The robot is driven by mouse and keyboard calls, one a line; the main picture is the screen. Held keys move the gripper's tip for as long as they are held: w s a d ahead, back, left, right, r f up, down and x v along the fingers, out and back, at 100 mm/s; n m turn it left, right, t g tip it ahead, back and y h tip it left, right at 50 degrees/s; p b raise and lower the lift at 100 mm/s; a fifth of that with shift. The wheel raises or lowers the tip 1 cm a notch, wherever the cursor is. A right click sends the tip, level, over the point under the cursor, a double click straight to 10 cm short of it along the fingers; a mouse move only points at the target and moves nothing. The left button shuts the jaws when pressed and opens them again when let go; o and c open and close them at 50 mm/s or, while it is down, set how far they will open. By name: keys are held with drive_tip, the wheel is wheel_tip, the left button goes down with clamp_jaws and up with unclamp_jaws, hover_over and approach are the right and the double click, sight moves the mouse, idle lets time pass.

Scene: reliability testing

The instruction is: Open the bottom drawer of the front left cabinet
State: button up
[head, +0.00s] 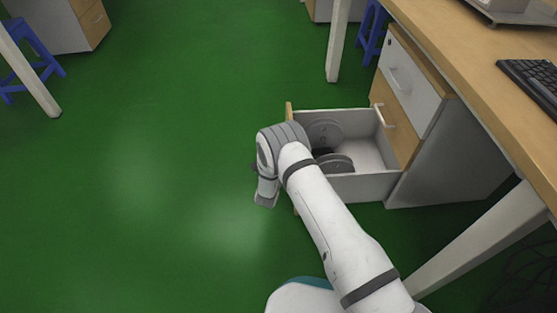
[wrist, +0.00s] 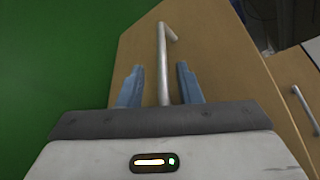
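The cabinet (head: 425,155) stands under the desk at the right in the head view. Its lowest visible drawer (head: 366,186) is pulled well out, with its inside showing. In the wrist view the wooden drawer front (wrist: 218,62) carries a pale bar handle (wrist: 162,50). My gripper (wrist: 159,88) is open, with one blue finger on each side of the handle and visible gaps between. In the head view my arm hides part of the drawer front, and the fingers cannot be made out there.
Grey round objects (head: 335,163) lie inside the drawer. A wooden drawer front (head: 397,128) and a white one (head: 408,82) above it are closed. The desk (head: 470,70) has a leg (head: 480,240) near the cabinet. Green floor (head: 150,190) is clear to the left.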

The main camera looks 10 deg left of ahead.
drive_tip(key=p+v, duration=0.3)
drive_tip(key=v, duration=0.4)
drive_tip(key=shift+s, duration=0.35)
